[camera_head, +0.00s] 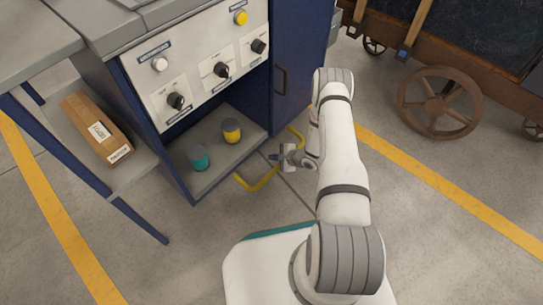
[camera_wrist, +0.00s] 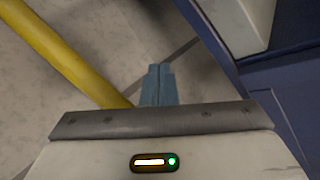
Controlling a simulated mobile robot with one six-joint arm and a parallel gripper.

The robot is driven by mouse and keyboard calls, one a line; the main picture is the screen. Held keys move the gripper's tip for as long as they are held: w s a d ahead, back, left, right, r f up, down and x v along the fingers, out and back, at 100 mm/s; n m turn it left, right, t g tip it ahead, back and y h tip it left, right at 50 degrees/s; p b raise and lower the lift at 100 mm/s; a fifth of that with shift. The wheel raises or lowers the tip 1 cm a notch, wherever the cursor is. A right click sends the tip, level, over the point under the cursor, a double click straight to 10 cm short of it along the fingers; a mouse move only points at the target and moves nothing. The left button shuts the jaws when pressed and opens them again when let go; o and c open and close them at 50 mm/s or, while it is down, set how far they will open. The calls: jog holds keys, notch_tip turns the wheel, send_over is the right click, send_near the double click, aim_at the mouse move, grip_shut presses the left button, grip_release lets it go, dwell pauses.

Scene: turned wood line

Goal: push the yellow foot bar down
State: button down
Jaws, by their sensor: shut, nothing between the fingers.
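The yellow foot bar (camera_head: 263,181) sticks out low at the front of the dark blue cabinet, near the floor. Its middle stretch is partly hidden behind my gripper (camera_head: 274,156). In the wrist view the bar (camera_wrist: 65,57) runs diagonally from the upper left and passes out of sight behind the gripper body. My gripper's blue-grey fingers (camera_wrist: 160,70) are together with nothing between them, just right of the bar in that view. I cannot tell whether the gripper touches the bar.
The cabinet (camera_head: 283,118) carries a panel (camera_head: 196,73) with knobs and buttons. Teal (camera_head: 198,160) and yellow (camera_head: 232,133) cylinders stand on its lower shelf.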

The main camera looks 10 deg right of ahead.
jog(key=shift+s+d+r+p, duration=0.1)
jog(key=shift+r+p, duration=0.5)
jog(key=shift+r, duration=0.35)
jog(key=shift+s+d+r+p, duration=0.1)
jog(key=shift+r+p, duration=0.45)
jog(key=shift+r, duration=0.35)
jog(key=shift+r, duration=0.1)
jog(key=r+p, duration=0.2)
jog(key=r, duration=0.1)
jog(key=r+p, duration=0.1)
jog(key=shift+s+d+r+p, duration=0.15)
jog(key=shift+s+r+p, duration=0.15)
jog(key=shift+r, duration=0.1)
